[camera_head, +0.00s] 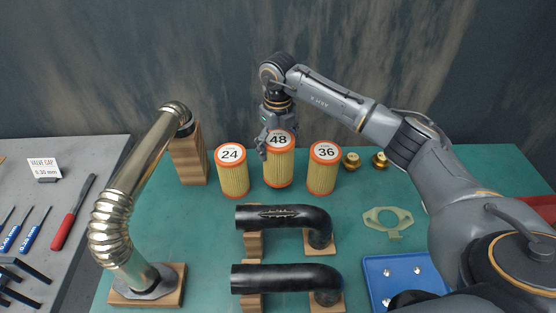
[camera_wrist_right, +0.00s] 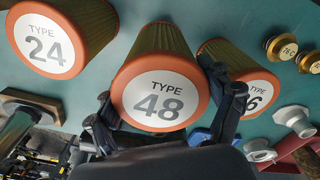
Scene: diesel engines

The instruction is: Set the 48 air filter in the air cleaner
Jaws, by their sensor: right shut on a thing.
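The 48 air filter (camera_head: 278,170) is a yellow pleated cylinder with orange ends and a white "TYPE 48" label on top. It stands upright in the row, between the 24 filter (camera_head: 233,178) and the 36 filter (camera_head: 321,176). My right gripper (camera_head: 276,141) comes down from above and is shut on the 48 filter's upper end. In the right wrist view the fingers lie on both sides of the 48 filter (camera_wrist_right: 160,92). I cannot tell whether its base touches the bench. The air cleaner is not recognisable in either view. My left gripper is out of view.
On the green bench (camera_head: 190,225), black pipes (camera_head: 285,217) on wooden blocks lie in front of the filters. A metal exhaust pipe (camera_head: 140,170) rises at left. Brass fittings (camera_head: 351,161), a gasket (camera_head: 388,219) and a blue tray (camera_head: 376,285) are at right.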

